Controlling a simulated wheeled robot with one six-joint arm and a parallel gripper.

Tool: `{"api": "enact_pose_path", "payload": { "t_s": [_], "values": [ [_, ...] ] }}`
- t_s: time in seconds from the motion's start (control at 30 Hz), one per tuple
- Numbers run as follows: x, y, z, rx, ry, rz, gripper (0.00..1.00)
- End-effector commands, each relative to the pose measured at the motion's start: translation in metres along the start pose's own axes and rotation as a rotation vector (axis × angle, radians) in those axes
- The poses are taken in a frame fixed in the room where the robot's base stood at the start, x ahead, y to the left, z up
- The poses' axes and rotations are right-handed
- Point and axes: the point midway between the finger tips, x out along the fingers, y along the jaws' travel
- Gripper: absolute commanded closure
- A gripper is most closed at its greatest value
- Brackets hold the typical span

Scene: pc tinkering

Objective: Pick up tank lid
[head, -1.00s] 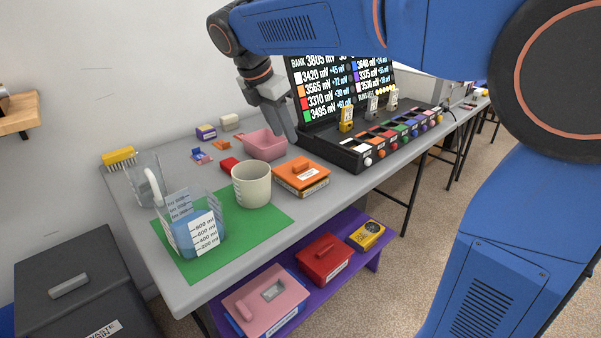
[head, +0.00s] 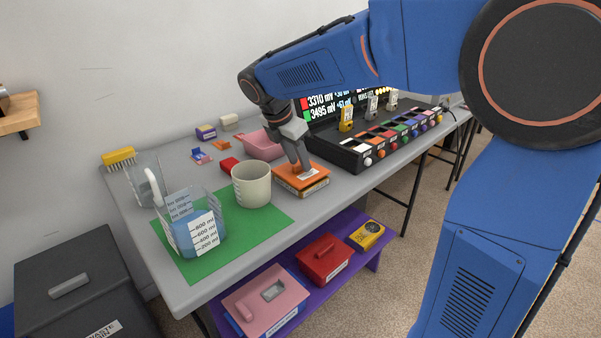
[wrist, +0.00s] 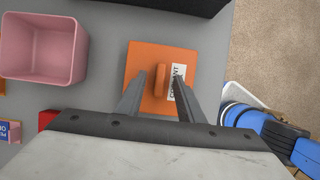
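The orange lid (wrist: 160,54), square with a raised bar handle (wrist: 160,82) and a white label, lies flat on a low tank (head: 310,190) on the table. In the head view, the lid (head: 318,170) is partly hidden by my gripper. My gripper (wrist: 161,75) is open, pointing down over the lid in the wrist view. Its two fingers stand on either side of the handle with gaps between. In the head view, the fingertips of my gripper (head: 303,170) are close to the lid; whether they touch it cannot be told.
A pink bin (head: 262,145) stands behind the lid, a beige mug (head: 251,184) to its left, and a black console (head: 356,151) to its right. A measuring jug (head: 190,228) stands on the green mat (head: 260,232). Red (head: 325,258) and pink (head: 265,300) lidded boxes sit on the purple shelf.

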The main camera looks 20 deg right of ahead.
Motion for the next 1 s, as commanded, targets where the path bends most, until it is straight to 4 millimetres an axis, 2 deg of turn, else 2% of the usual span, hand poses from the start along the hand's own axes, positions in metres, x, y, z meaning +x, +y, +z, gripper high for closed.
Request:
{"api": "enact_pose_path", "payload": {
  "t_s": [0.3, 0.43, 0.47, 0.8, 1.0],
  "values": [
    [0.005, 0.0, 0.0, 0.0, 0.0, 0.0, 0.66],
    [0.005, 0.0, 0.0, 0.0, 0.0, 0.0, 0.97],
    [0.005, 0.0, 0.0, 0.0, 0.0, 0.0, 1.0],
    [0.003, 0.0, 0.001, 0.0, 0.0, 0.001, 1.0],
    [-0.019, 0.001, 0.01, 0.002, -0.001, 0.004, 1.0]
  ]
}}
